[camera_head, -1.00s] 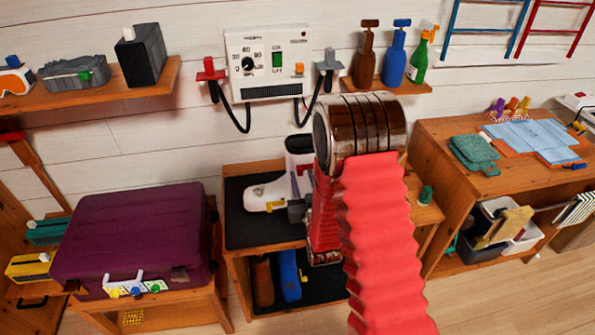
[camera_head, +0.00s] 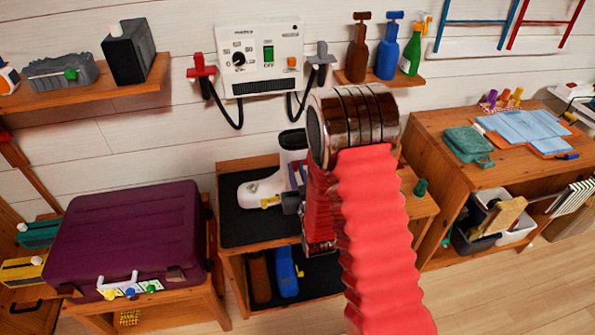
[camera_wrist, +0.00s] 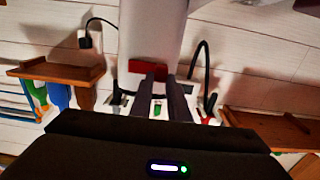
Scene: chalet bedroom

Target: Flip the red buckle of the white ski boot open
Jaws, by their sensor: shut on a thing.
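The white ski boot (camera_head: 262,187) stands on the dark top of a wooden bench, its toe pointing left. A yellow buckle (camera_head: 269,202) shows low on it, and my arm hides its right side. In the wrist view the boot's white shell (camera_wrist: 152,30) fills the top middle. The red buckle (camera_wrist: 148,68) lies across the shell, right at my fingertips. My gripper (camera_wrist: 158,78) is shut on the red buckle, with its two dark fingers close together. How far the buckle is tilted cannot be told.
A purple suitcase (camera_head: 130,240) lies on a stand at the left. A control panel (camera_head: 262,58) with hoses hangs on the wall behind the boot. Brown and blue objects (camera_head: 285,272) sit on the bench's lower shelf. A wooden table (camera_head: 440,150) stands at the right.

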